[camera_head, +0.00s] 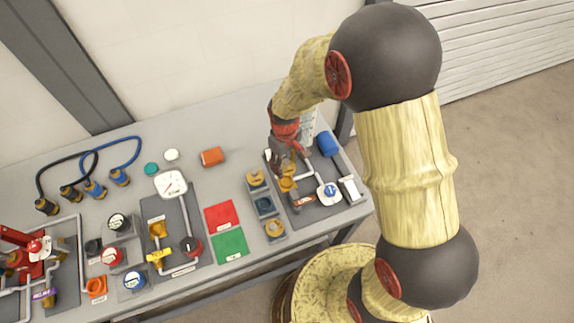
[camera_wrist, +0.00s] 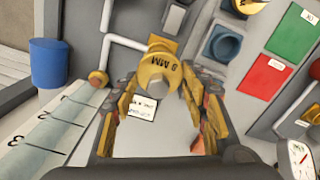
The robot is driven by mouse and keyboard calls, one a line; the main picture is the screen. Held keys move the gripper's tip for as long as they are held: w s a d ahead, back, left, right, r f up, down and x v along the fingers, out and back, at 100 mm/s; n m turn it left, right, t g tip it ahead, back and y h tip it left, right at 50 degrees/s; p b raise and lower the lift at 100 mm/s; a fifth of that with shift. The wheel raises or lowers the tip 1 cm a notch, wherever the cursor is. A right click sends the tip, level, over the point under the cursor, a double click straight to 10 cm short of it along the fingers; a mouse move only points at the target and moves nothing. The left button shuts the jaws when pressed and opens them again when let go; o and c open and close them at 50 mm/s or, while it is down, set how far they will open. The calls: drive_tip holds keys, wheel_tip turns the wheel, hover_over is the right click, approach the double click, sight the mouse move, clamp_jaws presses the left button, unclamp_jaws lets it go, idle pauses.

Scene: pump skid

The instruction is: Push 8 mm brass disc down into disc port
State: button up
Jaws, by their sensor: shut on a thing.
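The brass disc (camera_wrist: 157,64) is marked 8 MM and sits between the fingers of my gripper (camera_wrist: 158,85) in the wrist view. My gripper (camera_head: 284,165) is shut on it. An orange-yellow square fitting (camera_wrist: 163,42), which looks like the disc port, shows just behind the disc at the end of a white pipe. The disc overlaps it, so I cannot tell whether they touch or how deep the disc sits. In the head view my gripper is over the right-hand skid plate (camera_head: 320,210), and its fingers hide much of the disc and fitting.
A holder block beside the skid has an empty-looking blue-grey slot (camera_head: 264,206) between two brass pieces (camera_head: 256,177) (camera_head: 274,228). A blue cylinder (camera_head: 328,143), a blue-marked valve (camera_head: 328,192) and white pipework stand close to my gripper. Red (camera_head: 221,216) and green (camera_head: 229,246) mats lie left.

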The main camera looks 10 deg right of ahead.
drive_tip(key=shift+f+b, duration=1.65)
drive_tip(key=shift+f, duration=0.9)
drive_tip(key=shift+f+b, duration=1)
drive_tip(key=shift+f, duration=0.75)
drive_tip(key=o, duration=1.4)
wheel_tip(320, 180, up, 12)
drive_tip(key=shift+r, duration=0.1)
drive_tip(key=shift+s, duration=0.1)
